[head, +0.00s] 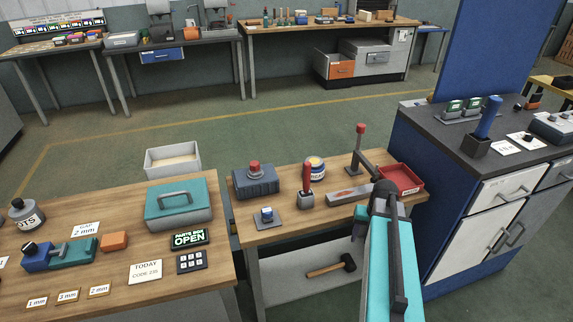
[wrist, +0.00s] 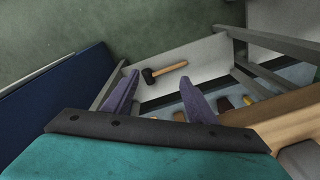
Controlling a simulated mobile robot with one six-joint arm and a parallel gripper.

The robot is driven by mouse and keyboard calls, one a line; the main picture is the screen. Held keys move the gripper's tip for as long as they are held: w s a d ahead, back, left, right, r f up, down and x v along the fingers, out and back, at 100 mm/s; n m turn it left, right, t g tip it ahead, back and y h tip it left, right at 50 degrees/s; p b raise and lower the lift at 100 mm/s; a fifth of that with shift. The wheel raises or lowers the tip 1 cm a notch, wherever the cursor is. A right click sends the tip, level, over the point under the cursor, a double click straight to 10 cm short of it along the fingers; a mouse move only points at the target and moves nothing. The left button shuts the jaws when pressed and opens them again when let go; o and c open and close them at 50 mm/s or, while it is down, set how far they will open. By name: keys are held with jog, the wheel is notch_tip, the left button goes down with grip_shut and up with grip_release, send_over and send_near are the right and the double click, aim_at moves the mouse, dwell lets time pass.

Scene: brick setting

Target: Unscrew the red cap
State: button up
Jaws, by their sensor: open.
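A red cap (head: 255,167) sits on top of a dark blue-grey can (head: 256,184) at the back left of the middle wooden table (head: 280,228). I cannot tell how tightly it is seated. In the wrist view my gripper (wrist: 159,92) has its two purple fingers spread apart, with nothing between them. In the head view my arm rises at the table's right, and the fingers are hidden. The red cap is not in the wrist view.
A mallet (head: 331,267) lies on the shelf below. A blue cabinet (head: 440,200) stands at the right.

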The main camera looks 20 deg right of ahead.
jog(key=d+r+n+t, duration=0.1)
jog(key=d+r+n, duration=0.1)
jog(key=d+r, duration=0.8)
jog(key=d+r+n+t, duration=0.2)
jog(key=d+r, duration=0.8)
jog(key=r, duration=1)
jog(key=shift+w+r+t+h, duration=0.25)
jog(key=shift+w+t+h, duration=0.05)
jog(key=shift+w+h, duration=0.15)
